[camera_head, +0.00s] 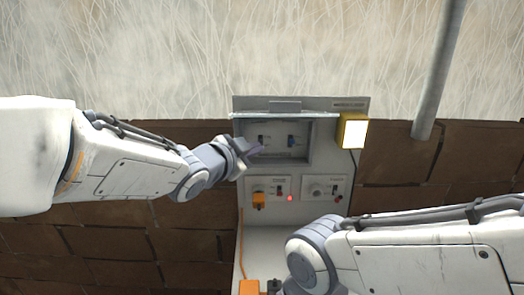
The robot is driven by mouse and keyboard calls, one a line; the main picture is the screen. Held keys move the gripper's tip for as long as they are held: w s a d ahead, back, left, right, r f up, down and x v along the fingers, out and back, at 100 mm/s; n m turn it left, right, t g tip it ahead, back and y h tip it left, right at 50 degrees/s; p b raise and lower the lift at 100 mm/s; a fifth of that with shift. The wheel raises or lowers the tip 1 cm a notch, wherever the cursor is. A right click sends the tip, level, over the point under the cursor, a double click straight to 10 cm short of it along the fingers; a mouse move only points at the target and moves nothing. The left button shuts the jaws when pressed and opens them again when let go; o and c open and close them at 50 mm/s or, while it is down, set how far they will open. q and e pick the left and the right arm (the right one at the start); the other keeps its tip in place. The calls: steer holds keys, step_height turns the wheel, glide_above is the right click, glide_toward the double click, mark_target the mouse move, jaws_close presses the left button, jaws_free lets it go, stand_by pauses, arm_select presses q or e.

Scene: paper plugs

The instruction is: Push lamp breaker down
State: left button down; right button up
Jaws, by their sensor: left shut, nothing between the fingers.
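The grey panel (300,103) on the wall has a recessed breaker box (312,150) with its lid raised. Which one is the lamp breaker I cannot tell. A lit lamp in a yellow housing (353,131) is at the panel's upper right. My left gripper (256,150) is shut and empty, its tip at the left part of the box, just below the left switch. Whether it touches anything is unclear. My right arm crosses the lower right; its gripper is not visible.
Below the box are two socket plates, the left with an orange plug (259,200) and a red light (290,198), the right with a round socket (317,191). An orange block (250,287) sits at the bottom. A grey pole (438,70) stands at right.

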arm_select(q)
steer(key=shift+w+d+r+m+t+h, duration=0.1)
steer(key=shift+w+r+m+t+h, duration=0.05)
steer(key=shift+w+r+m+h, duration=0.3)
steer(key=shift+w+d+r+m+t+h, duration=0.15)
steer(key=shift+r+m, duration=0.1)
steer(key=shift+r, duration=0.3)
steer(key=shift+a, duration=0.1)
steer(key=p+x, duration=0.2)
steer(key=x, duration=0.7)
steer(key=shift+w+d+r+p, duration=0.1)
steer(key=shift+w+d+p, duration=0.1)
steer(key=shift+w+p, duration=0.1)
steer(key=a, duration=0.1)
steer(key=a+f+p, duration=0.1)
steer(key=shift+s+a+f, duration=0.3)
steer(key=shift+s+a, duration=0.05)
steer(key=shift+s, duration=0.05)
steer(key=shift+s+a+f, duration=0.15)
steer(key=shift+a+f, duration=0.1)
steer(key=shift+f, duration=0.05)
